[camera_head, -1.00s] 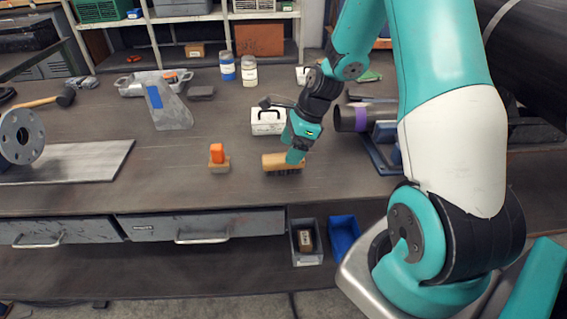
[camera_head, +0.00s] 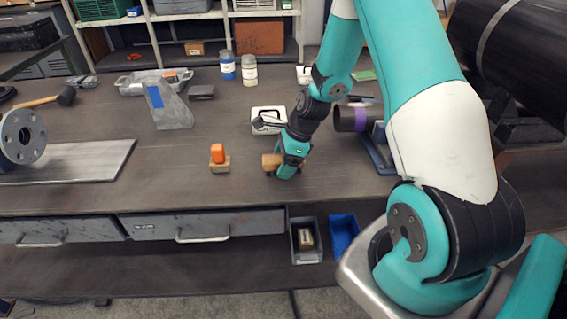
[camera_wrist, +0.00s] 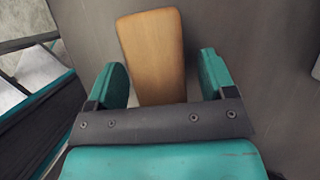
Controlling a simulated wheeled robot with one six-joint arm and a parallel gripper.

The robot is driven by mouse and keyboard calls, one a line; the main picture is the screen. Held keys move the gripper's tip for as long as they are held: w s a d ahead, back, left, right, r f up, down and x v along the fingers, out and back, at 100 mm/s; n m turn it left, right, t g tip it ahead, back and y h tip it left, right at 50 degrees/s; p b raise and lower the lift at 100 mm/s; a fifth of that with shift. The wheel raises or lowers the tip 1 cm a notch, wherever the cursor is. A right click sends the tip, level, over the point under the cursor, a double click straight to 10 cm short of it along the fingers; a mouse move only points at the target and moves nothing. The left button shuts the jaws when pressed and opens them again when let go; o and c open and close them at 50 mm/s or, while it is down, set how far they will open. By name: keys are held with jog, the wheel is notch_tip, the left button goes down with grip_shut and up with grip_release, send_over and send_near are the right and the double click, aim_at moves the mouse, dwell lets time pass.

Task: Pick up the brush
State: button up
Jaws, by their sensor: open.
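The brush (camera_head: 269,161) lies on the workbench near its front edge, with a wooden back and dark bristles below it, as the earlier head view shows. My gripper (camera_head: 283,172) is down at the brush and covers its right part in the head view. In the wrist view the brush's tan wooden back (camera_wrist: 153,55) runs between the two teal fingers of my gripper (camera_wrist: 164,80). The fingers are apart, with a gap on each side of the wood, wider on the right. The end of the brush nearest the palm is hidden.
A white case (camera_head: 268,120) sits behind my gripper. A dark pipe with a purple band (camera_head: 360,118) lies to the right. Grey and blue bins (camera_head: 343,234) are below the front edge.

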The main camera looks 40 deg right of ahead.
jog(key=shift+f, duration=0.2)
dwell(0.3)
jog(key=c, duration=1)
jog(key=shift+c, duration=0.2)
jog(key=shift+r, duration=0.1)
notch_tip(320, 180, up, 20)
jog(key=shift+r, duration=0.2)
